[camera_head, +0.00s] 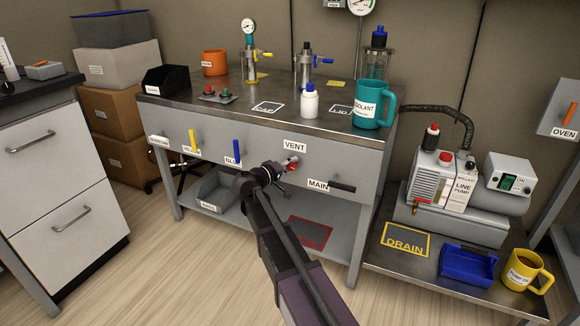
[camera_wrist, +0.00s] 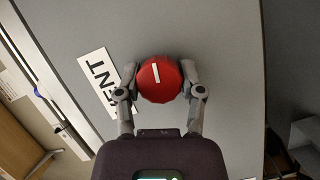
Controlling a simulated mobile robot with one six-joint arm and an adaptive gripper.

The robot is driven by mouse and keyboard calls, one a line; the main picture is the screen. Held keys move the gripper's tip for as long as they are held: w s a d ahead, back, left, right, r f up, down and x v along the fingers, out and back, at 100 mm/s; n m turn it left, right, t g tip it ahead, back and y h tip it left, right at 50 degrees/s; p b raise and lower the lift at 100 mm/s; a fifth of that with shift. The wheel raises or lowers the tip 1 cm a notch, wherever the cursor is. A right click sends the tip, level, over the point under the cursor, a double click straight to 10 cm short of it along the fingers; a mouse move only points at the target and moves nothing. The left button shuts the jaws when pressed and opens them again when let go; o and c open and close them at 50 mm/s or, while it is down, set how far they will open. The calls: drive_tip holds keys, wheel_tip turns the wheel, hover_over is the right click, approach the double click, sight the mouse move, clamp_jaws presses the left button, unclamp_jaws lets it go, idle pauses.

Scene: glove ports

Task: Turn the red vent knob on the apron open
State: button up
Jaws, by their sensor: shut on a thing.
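The red vent knob (camera_wrist: 160,80) is on the grey apron (camera_head: 350,160) of the bench, below the VENT label (camera_head: 294,146). In the wrist view it is a round red disc with a white line on its face, and part of the VENT label (camera_wrist: 98,80) shows beside it. My gripper (camera_wrist: 160,88) is shut on the knob, with one finger against each side. In the head view the knob (camera_head: 292,164) shows just beyond my gripper (camera_head: 284,172), partly hidden by it.
The apron also carries a yellow handle (camera_head: 193,141), a blue handle (camera_head: 237,152) and a black MAIN handle (camera_head: 342,186). A teal coolant jug (camera_head: 370,108) stands near the bench's front edge. A line pump (camera_head: 455,180) is at the right.

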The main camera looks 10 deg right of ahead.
drive_tip(key=shift+w, duration=0.2)
drive_tip(key=o, duration=1.2)
drive_tip(key=shift+s, duration=0.1)
drive_tip(key=shift+s, duration=0.1)
